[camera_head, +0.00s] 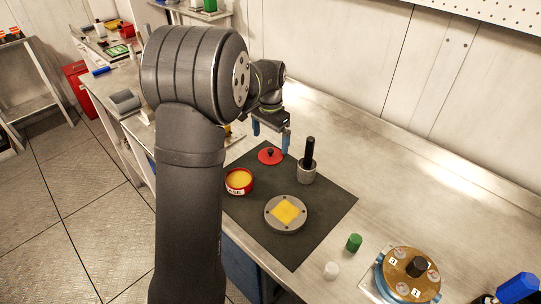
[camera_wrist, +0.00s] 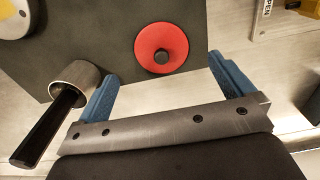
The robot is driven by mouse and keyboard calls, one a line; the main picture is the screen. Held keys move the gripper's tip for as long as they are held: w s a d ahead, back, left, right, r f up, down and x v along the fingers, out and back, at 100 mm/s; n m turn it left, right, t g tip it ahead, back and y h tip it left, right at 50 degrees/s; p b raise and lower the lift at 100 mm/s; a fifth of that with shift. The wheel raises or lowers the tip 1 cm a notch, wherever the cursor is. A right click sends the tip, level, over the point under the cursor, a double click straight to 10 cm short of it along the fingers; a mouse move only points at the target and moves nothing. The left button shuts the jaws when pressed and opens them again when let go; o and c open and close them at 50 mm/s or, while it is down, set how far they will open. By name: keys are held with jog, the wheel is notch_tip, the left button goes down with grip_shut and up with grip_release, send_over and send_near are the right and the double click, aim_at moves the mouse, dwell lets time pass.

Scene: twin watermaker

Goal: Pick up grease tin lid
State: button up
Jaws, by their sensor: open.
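The grease tin lid is a red disc with a dark knob. It lies flat near the far left edge of the dark mat in the head view (camera_head: 264,157) and at upper centre in the wrist view (camera_wrist: 175,42). The open grease tin (camera_head: 249,186), red with yellow grease inside, stands on the mat nearer my arm. My gripper (camera_head: 271,143) is open and empty above the lid. In the wrist view its blue fingers (camera_wrist: 163,72) stand apart, with the lid ahead between their lines. Contact with the lid does not show.
A grey cup with a black handle (camera_head: 308,165) stands upright close right of the lid, beside one finger in the wrist view. A grey disc with a yellow square (camera_head: 286,228) lies on the dark mat (camera_head: 320,210).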

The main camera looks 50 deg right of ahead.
aim_at(270, 150)
notch_tip(270, 150, down, 5)
jog(key=shift+w+d+f, duration=0.1)
jog(key=shift+d+f, duration=0.05)
jog(key=c, duration=1)
